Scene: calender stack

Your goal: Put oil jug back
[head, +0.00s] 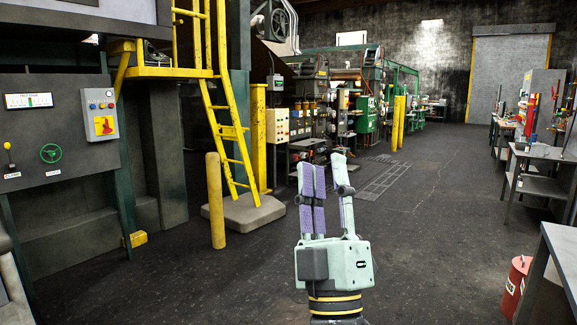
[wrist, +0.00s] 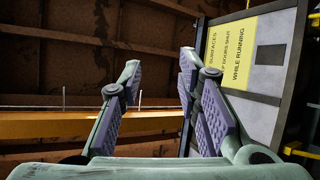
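I cannot make out an oil jug in either view. My gripper (head: 326,172) points upward in the middle of the head view, over the open floor. Its two fingers with purple pads stand apart with nothing between them. In the wrist view my gripper (wrist: 160,68) is also open and empty, with a rusty brown ceiling and an orange beam behind it. A grey panel with a yellow warning sign (wrist: 232,52) shows beyond the right finger.
A yellow post (head: 215,200) and yellow ladder (head: 230,140) stand left of my gripper. A control panel (head: 60,140) is at far left. A red can (head: 516,284) stands by a grey table (head: 562,245) at right. The middle aisle floor (head: 430,200) is clear.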

